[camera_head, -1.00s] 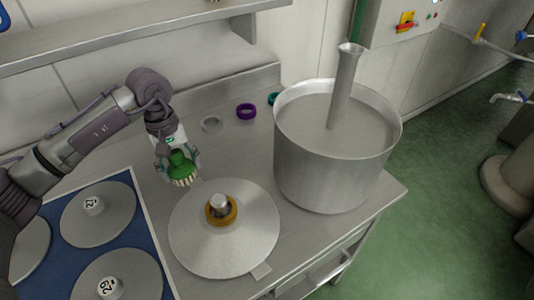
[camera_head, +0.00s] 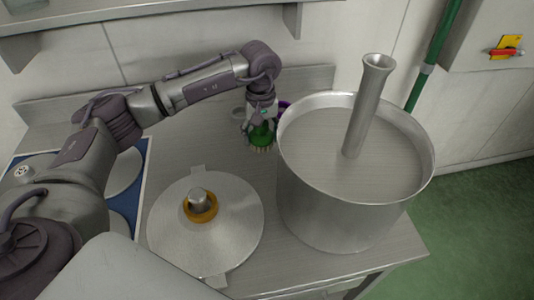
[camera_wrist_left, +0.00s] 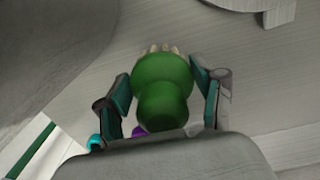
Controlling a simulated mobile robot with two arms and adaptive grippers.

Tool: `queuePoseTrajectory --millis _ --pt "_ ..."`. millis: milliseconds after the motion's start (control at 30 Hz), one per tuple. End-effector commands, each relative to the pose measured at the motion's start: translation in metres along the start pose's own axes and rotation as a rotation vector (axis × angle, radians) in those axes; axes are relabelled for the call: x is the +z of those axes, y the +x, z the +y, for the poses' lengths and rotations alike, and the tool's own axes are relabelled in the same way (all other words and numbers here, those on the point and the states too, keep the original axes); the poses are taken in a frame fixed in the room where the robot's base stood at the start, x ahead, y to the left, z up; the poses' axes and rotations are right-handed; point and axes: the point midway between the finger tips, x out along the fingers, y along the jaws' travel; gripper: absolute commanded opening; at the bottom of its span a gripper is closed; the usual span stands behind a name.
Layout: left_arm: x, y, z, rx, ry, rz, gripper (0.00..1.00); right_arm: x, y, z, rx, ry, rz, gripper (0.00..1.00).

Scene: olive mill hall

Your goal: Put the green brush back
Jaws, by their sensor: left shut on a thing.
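The green brush (camera_head: 262,136) has a rounded green body and pale bristles that point down. My left gripper (camera_head: 260,128) is shut on it, just left of the big steel pot and close over the steel table. In the left wrist view the brush (camera_wrist_left: 162,88) sits between the two fingers of the gripper (camera_wrist_left: 162,92). A purple ring (camera_head: 284,105) shows partly behind the gripper; a bit of purple (camera_wrist_left: 141,131) and a bit of teal (camera_wrist_left: 95,142) also show in the wrist view. My right gripper is not in view.
A large steel pot (camera_head: 322,215) with an upright tube (camera_head: 368,105) stands on the right of the table. A round steel disc (camera_head: 225,235) with an orange ring (camera_head: 201,208) lies in front. A wall shelf (camera_head: 150,10) runs above. Bare table (camera_head: 175,150) shows left of the gripper.

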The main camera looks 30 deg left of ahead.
Motion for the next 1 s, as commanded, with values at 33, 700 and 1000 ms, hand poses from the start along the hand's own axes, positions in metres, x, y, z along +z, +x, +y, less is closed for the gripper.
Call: queuePoseTrajectory --millis 33,700,1000 --pt "0.001 0.008 0.0 -0.002 -0.001 -0.002 0.4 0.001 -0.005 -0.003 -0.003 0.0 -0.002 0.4" --pt "0.0 0.067 0.0 0.002 0.001 0.002 0.4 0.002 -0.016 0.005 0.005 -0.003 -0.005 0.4" --pt "0.0 0.069 0.0 0.001 0.0 0.001 0.83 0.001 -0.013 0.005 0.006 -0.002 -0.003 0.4"
